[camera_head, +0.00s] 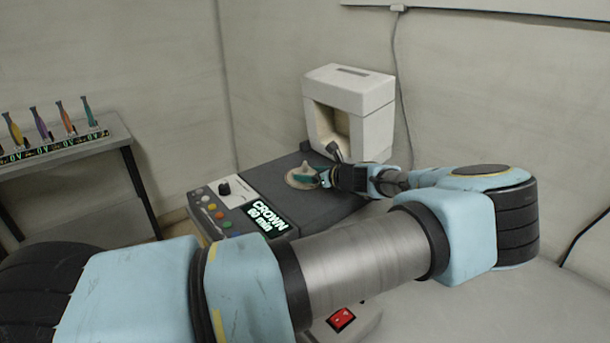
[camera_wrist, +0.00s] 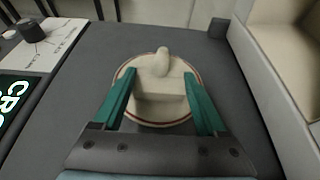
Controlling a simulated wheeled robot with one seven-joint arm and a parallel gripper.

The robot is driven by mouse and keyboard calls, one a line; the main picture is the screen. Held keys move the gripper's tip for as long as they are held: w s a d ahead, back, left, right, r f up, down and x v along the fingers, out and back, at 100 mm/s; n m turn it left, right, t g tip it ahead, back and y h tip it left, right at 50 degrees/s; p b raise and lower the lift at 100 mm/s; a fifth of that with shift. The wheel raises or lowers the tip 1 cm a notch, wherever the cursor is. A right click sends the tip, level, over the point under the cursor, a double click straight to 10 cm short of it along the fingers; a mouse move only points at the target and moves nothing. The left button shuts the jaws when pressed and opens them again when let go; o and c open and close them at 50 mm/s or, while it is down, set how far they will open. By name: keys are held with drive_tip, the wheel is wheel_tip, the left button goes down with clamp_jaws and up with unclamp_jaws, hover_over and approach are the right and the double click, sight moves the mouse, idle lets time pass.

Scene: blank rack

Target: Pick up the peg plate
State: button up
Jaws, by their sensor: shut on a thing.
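The peg plate is a round cream disc with a thin reddish rim line, a raised block and a rounded peg on top. In the wrist view the peg plate (camera_wrist: 161,86) sits between the green fingers of my gripper (camera_wrist: 161,100), which is shut on it. In the head view the peg plate (camera_head: 301,177) is at or just above the dark grey top of the machine, and my gripper (camera_head: 322,176) reaches it from the right. I cannot tell whether the plate touches the surface. My fingers hide part of its sides.
The dark machine top (camera_head: 290,205) has a control panel (camera_head: 213,210) and a display (camera_head: 268,218) reading CROWN 60 min. A white box with an opening (camera_head: 350,108) stands behind, close right in the wrist view. A side table (camera_head: 75,150) at left holds several coloured tools.

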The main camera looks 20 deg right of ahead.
drive_tip(key=c, duration=0.6)
drive_tip(key=shift+r, duration=0.15)
